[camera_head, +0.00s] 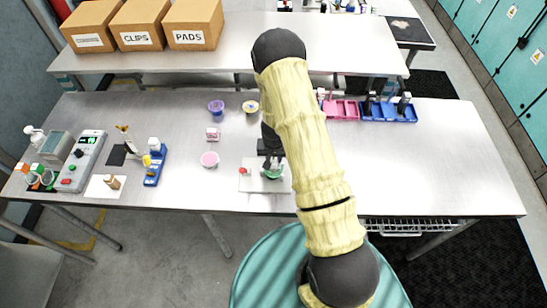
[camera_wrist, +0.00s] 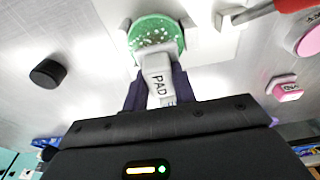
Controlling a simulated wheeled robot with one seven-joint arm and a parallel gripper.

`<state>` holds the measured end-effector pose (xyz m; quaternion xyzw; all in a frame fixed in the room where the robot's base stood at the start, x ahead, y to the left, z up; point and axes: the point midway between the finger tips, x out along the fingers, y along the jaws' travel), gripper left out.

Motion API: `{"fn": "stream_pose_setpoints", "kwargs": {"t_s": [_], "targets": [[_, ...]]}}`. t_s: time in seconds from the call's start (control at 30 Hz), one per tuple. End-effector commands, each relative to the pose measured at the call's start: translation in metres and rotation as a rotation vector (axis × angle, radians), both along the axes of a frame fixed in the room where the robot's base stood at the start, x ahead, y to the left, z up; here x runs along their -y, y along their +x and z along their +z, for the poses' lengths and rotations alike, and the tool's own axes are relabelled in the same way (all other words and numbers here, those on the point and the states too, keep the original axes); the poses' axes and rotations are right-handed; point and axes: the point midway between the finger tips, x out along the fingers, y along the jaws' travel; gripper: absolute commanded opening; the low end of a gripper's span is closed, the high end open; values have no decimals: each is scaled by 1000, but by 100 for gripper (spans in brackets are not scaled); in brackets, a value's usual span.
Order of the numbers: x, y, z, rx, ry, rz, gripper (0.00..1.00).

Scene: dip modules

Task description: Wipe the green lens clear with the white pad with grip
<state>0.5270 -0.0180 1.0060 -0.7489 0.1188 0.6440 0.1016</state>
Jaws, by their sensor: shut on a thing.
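The green lens (camera_wrist: 152,28) is a round disc with whitish specks on its face; it also shows in the head view (camera_head: 274,174) on a white plate, partly hidden by my gripper. My gripper (camera_wrist: 158,92) is shut on the white pad with grip (camera_wrist: 158,72), whose grip is marked "PAD". The far end of the pad overlaps the near part of the lens in the wrist view; whether they touch I cannot tell. In the head view my gripper (camera_head: 272,160) is right above the lens, and the pad is too small to make out.
Pink and blue trays (camera_head: 388,112) are at the back right. The table's right part is clear.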

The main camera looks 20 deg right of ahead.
Motion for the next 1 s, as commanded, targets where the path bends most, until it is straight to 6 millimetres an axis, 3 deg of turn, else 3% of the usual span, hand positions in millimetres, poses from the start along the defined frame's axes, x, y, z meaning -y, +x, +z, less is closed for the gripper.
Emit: {"fn": "stream_pose_setpoints", "kwargs": {"t_s": [0.67,1.0], "targets": [[-3,0,0,1,0,0,9],[-7,-15,-4,-1,0,-1,9]]}}
